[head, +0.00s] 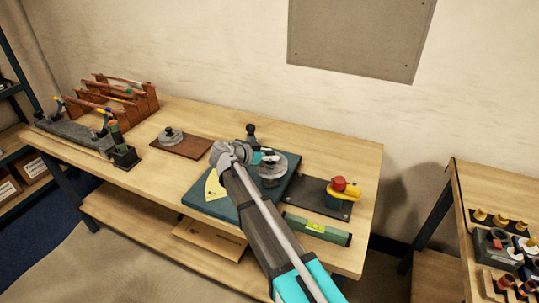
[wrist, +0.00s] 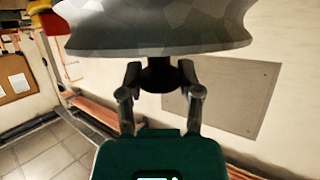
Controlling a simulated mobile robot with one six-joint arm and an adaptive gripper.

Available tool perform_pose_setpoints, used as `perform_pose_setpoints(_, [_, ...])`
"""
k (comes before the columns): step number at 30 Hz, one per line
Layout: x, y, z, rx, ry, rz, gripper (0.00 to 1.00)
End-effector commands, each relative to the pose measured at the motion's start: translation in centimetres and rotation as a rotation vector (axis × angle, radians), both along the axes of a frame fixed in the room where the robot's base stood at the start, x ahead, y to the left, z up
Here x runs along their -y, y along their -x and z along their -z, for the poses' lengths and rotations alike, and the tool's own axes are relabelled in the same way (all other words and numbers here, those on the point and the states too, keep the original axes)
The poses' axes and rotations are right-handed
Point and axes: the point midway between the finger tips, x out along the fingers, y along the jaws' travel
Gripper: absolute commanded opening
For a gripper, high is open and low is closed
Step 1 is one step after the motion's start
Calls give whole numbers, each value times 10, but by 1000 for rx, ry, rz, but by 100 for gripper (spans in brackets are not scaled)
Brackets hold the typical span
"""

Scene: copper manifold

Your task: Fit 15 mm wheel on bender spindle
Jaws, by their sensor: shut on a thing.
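My gripper (head: 264,158) is over the teal bender plate (head: 200,201) on the wooden bench. In the wrist view my gripper (wrist: 160,84) is shut, with a finger on each side of the dark hub of a wide grey wheel (wrist: 155,30). The wheel fills the top of that view. In the head view the grey wheel (head: 285,164) shows beside and below my gripper, partly covered by it. A yellow scale (head: 215,188) lies on the plate to the left. I cannot make out the spindle, nor tell whether the wheel touches it.
Another grey wheel (head: 171,136) sits on a brown board (head: 193,148) to the left. A dark knob (head: 250,131) stands behind my gripper. A red and yellow tool (head: 343,191) and a green level (head: 317,230) are at right. Bare bench top lies behind.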

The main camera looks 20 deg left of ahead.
Motion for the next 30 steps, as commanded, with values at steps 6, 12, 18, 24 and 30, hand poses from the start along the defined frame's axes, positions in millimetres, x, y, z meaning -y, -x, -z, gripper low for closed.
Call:
perform_pose_setpoints(6, [0, 0, 14, 1, 1, 1, 0])
perform_pose_setpoints(12, [1, 0, 28, 1, 1, 1, 0])
perform_pose_setpoints(18, [1, -1, 42, 1, 1, 1, 0])
perform_pose_setpoints(24, [1, -1, 54, 1, 0, 2, 0])
perform_pose_setpoints(30, [1, -1, 60, 1, 0, 2, 0])
